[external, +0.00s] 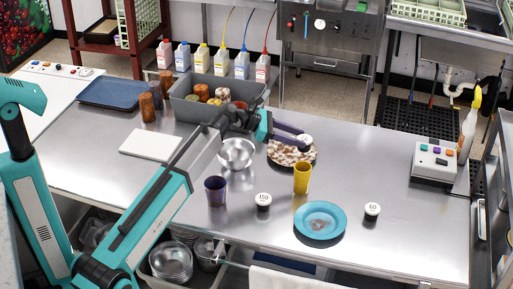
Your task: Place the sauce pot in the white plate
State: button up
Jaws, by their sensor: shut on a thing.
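My gripper (298,138) is over a plate (281,158) with brown and white patches, at the centre of the external view. It is shut on a small white-topped thing (305,139), which looks like a sauce pot. The fingers partly hide it, and I cannot tell whether it touches the plate. No plain white plate shows; the patched one is the closest to white. Two similar dark pots with white, numbered lids stand on the steel counter: one (263,200) at front centre, the other (372,210) to the right.
A yellow cup (302,179), a purple cup (215,190), a metal bowl (236,153) and a blue plate (320,233) stand nearby. A grey bin (190,112) and a white board (150,144) lie left. The counter's right part is mostly clear, up to a button box (433,165).

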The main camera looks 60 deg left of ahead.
jog(key=s+a+f+n+y+b, duration=0.1)
jog(key=s+b, duration=0.3)
jog(key=s, duration=0.4)
jog(key=s+a+f+n+t+y+b, duration=0.1)
jog(key=s+b, duration=0.3)
jog(key=s, duration=0.5)
jog(key=shift+s+a+f+n+y, duration=0.2)
jog(key=shift+a+f+n+y, duration=0.25)
jog(key=shift+n+y, duration=0.2)
jog(key=shift+w+r+p, duration=0.25)
jog(key=shift+w+p, duration=0.05)
jog(key=shift+p, duration=0.75)
jog(key=w+p, duration=0.1)
jog(key=p, duration=0.4)
jog(key=shift+a, duration=0.3)
jog(key=p, duration=0.3)
jog(key=w+p, duration=0.1)
jog(key=p, duration=0.3)
jog(key=shift+a+f, duration=0.2)
jog(key=p, duration=0.2)
send_over(274, 156)
jog(key=shift+s+d+f, duration=0.1)
jog(key=shift+s+f, duration=0.15)
jog(key=shift+f, duration=0.5)
jog(key=shift+w+a, duration=0.2)
jog(key=shift+w, duration=0.25)
jog(key=shift+f+p, duration=0.35)
jog(key=shift+f, duration=1.45)
jog(key=shift+f, duration=0.6)
